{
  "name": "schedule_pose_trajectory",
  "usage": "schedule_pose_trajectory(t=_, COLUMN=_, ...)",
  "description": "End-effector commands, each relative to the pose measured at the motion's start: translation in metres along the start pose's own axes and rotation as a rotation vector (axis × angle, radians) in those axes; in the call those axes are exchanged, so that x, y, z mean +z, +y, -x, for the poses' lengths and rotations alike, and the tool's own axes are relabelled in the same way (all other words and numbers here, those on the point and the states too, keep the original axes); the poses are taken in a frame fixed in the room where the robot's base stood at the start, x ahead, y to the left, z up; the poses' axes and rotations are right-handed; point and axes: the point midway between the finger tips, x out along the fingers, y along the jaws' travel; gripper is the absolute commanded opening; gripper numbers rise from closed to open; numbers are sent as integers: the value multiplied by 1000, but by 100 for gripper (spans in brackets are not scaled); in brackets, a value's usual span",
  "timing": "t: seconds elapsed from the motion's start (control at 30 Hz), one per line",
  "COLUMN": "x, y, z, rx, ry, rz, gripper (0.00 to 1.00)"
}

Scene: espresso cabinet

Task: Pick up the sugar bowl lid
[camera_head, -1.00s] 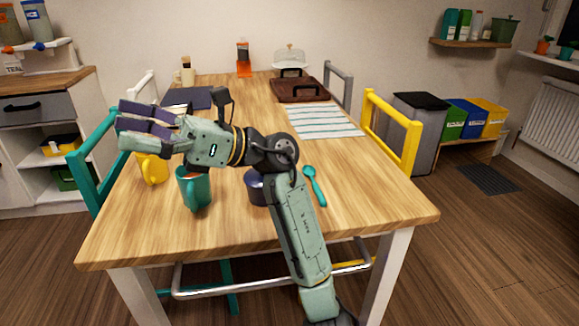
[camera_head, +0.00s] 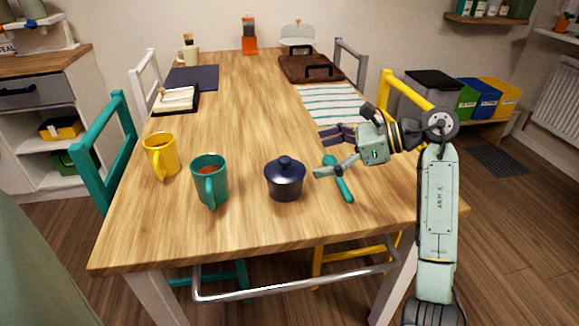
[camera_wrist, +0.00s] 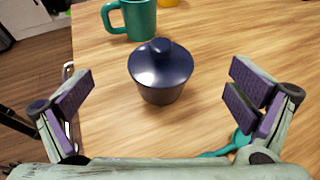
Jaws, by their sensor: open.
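The dark blue sugar bowl (camera_head: 285,186) stands upright near the table's front edge, with its lid (camera_head: 285,168) and round knob on top. My gripper (camera_head: 326,154) is to the right of the bowl, pointing left towards it, apart from it. In the wrist view my gripper (camera_wrist: 160,104) is open and empty. There the lid (camera_wrist: 160,66) appears ahead, between the spread fingers and slightly beyond them. The lid sits on the bowl (camera_wrist: 162,95).
A teal mug (camera_head: 209,183) and a yellow mug (camera_head: 161,156) stand left of the bowl. A teal spoon (camera_head: 340,180) lies under my gripper. A striped cloth (camera_head: 328,104) lies behind it. The table's middle is clear.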

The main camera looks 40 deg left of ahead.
Motion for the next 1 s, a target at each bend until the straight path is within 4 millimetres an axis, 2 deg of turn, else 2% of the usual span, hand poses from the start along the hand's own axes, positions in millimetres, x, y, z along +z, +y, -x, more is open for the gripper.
schedule_pose_trajectory(t=0.1, x=2, y=1, z=-20, rx=3, ry=-2, rz=0, gripper=100)
schedule_pose_trajectory(t=0.37, x=4, y=0, z=-42, rx=3, ry=-4, rz=1, gripper=100)
schedule_pose_trajectory(t=0.6, x=6, y=-1, z=-77, rx=4, ry=-3, rz=1, gripper=100)
schedule_pose_trajectory(t=0.73, x=5, y=-1, z=-86, rx=1, ry=-4, rz=0, gripper=100)
schedule_pose_trajectory(t=0.93, x=4, y=-1, z=-87, rx=0, ry=-3, rz=1, gripper=100)
schedule_pose_trajectory(t=1.0, x=4, y=-1, z=-86, rx=0, ry=-3, rz=1, gripper=97)
